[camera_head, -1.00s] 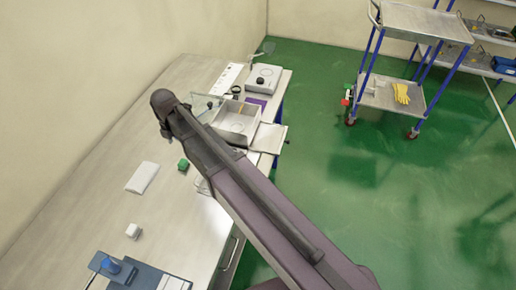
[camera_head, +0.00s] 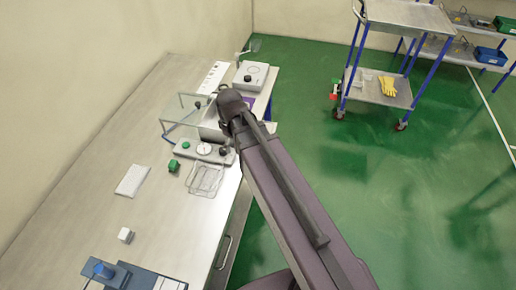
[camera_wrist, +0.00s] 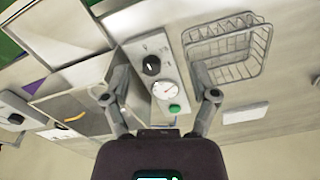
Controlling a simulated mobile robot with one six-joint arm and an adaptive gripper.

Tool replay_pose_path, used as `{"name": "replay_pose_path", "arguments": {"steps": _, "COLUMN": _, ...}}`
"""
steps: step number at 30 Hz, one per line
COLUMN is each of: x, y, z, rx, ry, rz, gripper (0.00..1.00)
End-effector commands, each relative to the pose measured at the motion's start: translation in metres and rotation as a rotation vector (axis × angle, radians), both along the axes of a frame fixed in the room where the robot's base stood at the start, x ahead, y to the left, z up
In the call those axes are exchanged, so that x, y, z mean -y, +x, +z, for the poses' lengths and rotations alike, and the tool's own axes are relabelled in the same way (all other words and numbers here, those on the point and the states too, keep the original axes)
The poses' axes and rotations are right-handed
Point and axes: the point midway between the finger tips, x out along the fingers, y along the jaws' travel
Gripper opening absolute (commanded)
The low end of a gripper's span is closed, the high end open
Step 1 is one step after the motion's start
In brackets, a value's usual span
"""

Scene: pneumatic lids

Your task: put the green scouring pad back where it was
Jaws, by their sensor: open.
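A small dark green block (camera_head: 173,165), which may be the scouring pad, lies on the bench left of the wire basket (camera_head: 205,178) in the head view. It is too small to tell its texture. I cannot make it out in the wrist view, where a finger may hide it. My gripper (camera_wrist: 160,75) is open, its fingers apart above a grey control panel with a black knob, a dial and a green button (camera_wrist: 175,108). Nothing shows held between the fingers. In the head view the end of my arm (camera_head: 232,104) covers part of the open box.
A clear raised lid (camera_head: 180,108) stands by the box (camera_wrist: 75,118). A white slab (camera_head: 133,180), a white cube (camera_head: 125,235) and a blue item (camera_head: 103,270) lie nearer on the bench. A trolley (camera_head: 383,88) stands right. The bench's left side is clear.

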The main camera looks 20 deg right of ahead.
Motion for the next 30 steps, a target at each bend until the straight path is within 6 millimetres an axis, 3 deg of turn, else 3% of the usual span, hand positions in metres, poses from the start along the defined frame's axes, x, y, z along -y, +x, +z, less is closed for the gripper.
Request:
{"name": "replay_pose_path", "arguments": {"steps": 6, "x": 0.043, "y": -0.028, "z": 0.0, "rx": 0.001, "ry": 0.0, "rz": -0.407, "gripper": 0.76}}
{"name": "replay_pose_path", "arguments": {"steps": 12, "x": 0.066, "y": -0.044, "z": 0.0, "rx": 0.001, "ry": 0.0, "rz": -0.663, "gripper": 0.76}}
{"name": "replay_pose_path", "arguments": {"steps": 18, "x": 0.073, "y": -0.048, "z": 0.0, "rx": 0.0, "ry": -0.001, "rz": -0.75, "gripper": 0.76}}
{"name": "replay_pose_path", "arguments": {"steps": 30, "x": 0.072, "y": -0.047, "z": -0.007, "rx": 0.0, "ry": -0.001, "rz": -0.749, "gripper": 0.76}}
